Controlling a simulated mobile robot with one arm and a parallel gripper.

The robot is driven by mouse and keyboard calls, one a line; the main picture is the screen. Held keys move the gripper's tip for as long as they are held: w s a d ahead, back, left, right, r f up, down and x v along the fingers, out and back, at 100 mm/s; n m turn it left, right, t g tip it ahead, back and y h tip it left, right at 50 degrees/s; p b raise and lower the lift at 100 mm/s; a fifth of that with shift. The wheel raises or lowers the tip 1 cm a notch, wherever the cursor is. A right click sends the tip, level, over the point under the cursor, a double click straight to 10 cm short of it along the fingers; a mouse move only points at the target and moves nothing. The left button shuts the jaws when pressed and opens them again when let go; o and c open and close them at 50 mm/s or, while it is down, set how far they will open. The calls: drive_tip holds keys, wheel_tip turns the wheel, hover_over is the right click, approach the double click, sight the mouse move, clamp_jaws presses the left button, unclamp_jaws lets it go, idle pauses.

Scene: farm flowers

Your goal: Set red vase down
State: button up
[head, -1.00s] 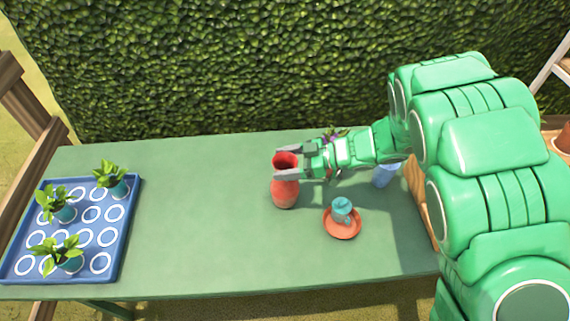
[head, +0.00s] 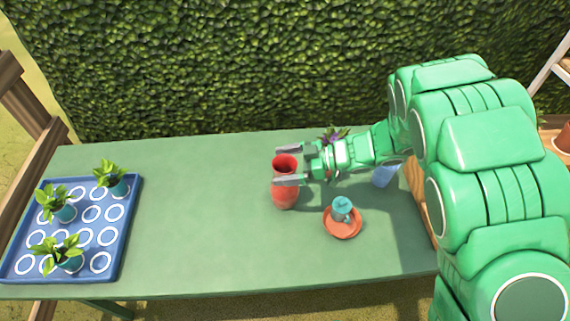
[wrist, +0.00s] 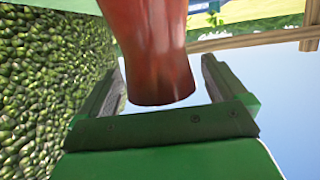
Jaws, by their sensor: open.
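The red vase (head: 286,196) stands upright on the green table (head: 200,215), right of its middle. In the wrist view the vase (wrist: 155,50) shows between the two fingers, with clear gaps on both sides. My gripper (head: 288,165) is open around the upper part of the vase, with one finger on the far side and one on the near side. The near finger hides a strip of the vase below its rim.
A terracotta saucer (head: 342,228) with a small teal object (head: 342,207) lies right of the vase. A blue item (head: 384,175) and a purple flower (head: 334,135) are near my arm. A blue tray (head: 123,244) with potted plants lies at the left. The table's middle is clear.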

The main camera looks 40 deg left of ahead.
drive_tip(key=shift+r, duration=0.1)
drive_tip(key=v, duration=1.2)
idle(0.4)
